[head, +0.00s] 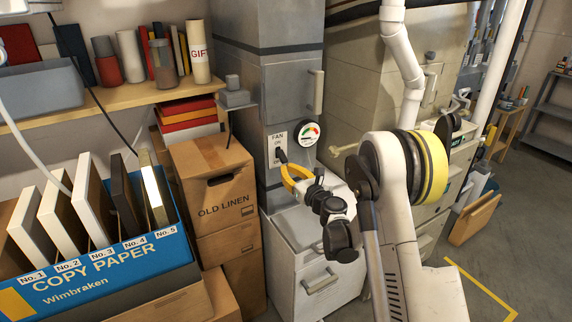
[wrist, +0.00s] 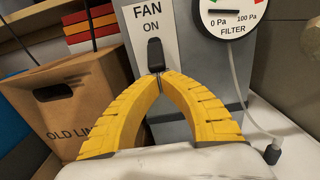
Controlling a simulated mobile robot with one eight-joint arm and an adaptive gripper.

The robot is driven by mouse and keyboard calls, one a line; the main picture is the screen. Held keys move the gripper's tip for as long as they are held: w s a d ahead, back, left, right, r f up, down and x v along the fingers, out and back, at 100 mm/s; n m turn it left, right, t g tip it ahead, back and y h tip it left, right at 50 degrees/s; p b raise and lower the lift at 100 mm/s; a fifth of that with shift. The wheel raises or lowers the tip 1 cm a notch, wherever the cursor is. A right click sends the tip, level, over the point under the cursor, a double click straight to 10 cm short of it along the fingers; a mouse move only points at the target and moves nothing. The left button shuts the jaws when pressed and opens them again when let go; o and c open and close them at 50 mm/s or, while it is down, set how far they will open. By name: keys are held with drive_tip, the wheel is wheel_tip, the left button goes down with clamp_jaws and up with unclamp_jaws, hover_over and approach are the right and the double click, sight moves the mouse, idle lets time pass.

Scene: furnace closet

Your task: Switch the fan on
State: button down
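The fan switch is a white plate (head: 277,139) marked FAN and ON, on the grey furnace cabinet. Its black lever (head: 282,156) sits below the ON mark. In the wrist view the lever (wrist: 155,56) is upright on the plate (wrist: 135,28), just above my fingertips. My gripper (wrist: 160,76) has yellow fingers whose tips meet, with nothing seen between them. In the head view my gripper (head: 286,166) is right at the lower part of the plate. The tips cover the lower plate, and I cannot tell whether they touch the lever.
A round filter gauge (head: 309,133) is right of the switch, with a thin hose (wrist: 236,85) below it. The OLD LINEN box (head: 213,185) stands close on the left. A white cabinet (head: 300,255) is below. A blue COPY PAPER box (head: 110,275) is front left.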

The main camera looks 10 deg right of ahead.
drive_tip(key=shift+r+p, duration=1.25)
drive_tip(key=shift+r, duration=1.3)
drive_tip(key=shift+s+f+b, duration=0.1)
drive_tip(key=shift+f+b, duration=0.1)
drive_tip(key=shift+b, duration=0.15)
drive_tip(key=shift+s+d, duration=0.1)
drive_tip(key=shift+s, duration=0.2)
drive_tip(key=b, duration=0.2)
approach(280, 151)
drive_tip(key=shift+v, duration=0.8)
